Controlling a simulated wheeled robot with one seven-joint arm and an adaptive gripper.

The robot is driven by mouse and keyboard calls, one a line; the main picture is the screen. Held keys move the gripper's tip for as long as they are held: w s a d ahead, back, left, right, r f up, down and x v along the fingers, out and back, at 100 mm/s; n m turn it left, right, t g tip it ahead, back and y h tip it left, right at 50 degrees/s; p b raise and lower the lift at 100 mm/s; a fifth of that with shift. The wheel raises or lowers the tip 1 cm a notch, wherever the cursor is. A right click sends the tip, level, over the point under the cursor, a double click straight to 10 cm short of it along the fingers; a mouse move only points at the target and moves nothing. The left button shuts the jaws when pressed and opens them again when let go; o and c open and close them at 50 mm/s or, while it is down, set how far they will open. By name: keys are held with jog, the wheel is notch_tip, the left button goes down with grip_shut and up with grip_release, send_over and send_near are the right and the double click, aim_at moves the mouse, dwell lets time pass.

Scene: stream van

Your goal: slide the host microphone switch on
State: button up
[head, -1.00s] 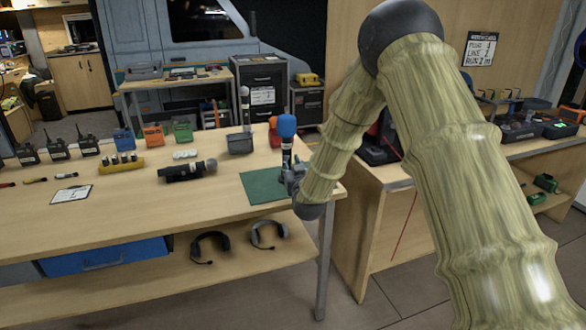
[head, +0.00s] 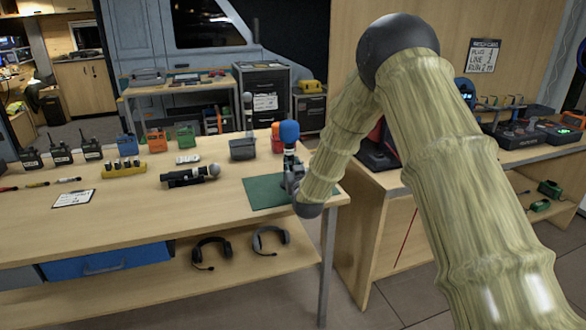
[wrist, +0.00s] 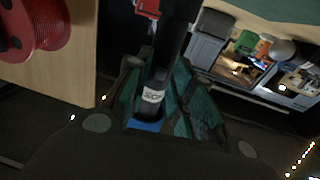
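A microphone with a blue foam top (head: 289,132) and black body stands upright above the green mat (head: 262,193) at the table's right end. My gripper (head: 293,178) is at its lower body, coming from the right. In the wrist view the black body (wrist: 172,45) runs between my teal fingers (wrist: 155,95), which look closed around it. A white label (wrist: 153,95) and a blue band (wrist: 145,125) show low on the body. I cannot make out the switch or its position.
Radios (head: 61,154), a yellow battery holder (head: 124,168) and a white card (head: 73,198) are to the left. A red spool (wrist: 35,22) shows in the wrist view. The table's front middle is clear.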

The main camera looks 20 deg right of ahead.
jog(key=c, duration=0.5)
jog(key=shift+r, duration=0.4)
dwell(0.6)
jog(key=o, duration=0.5)
jog(key=shift+s, duration=0.1)
jog(key=s, duration=0.7)
jog(key=shift+s+a+p, duration=0.35)
jog(key=shift+s, duration=0.05)
dwell(0.3)
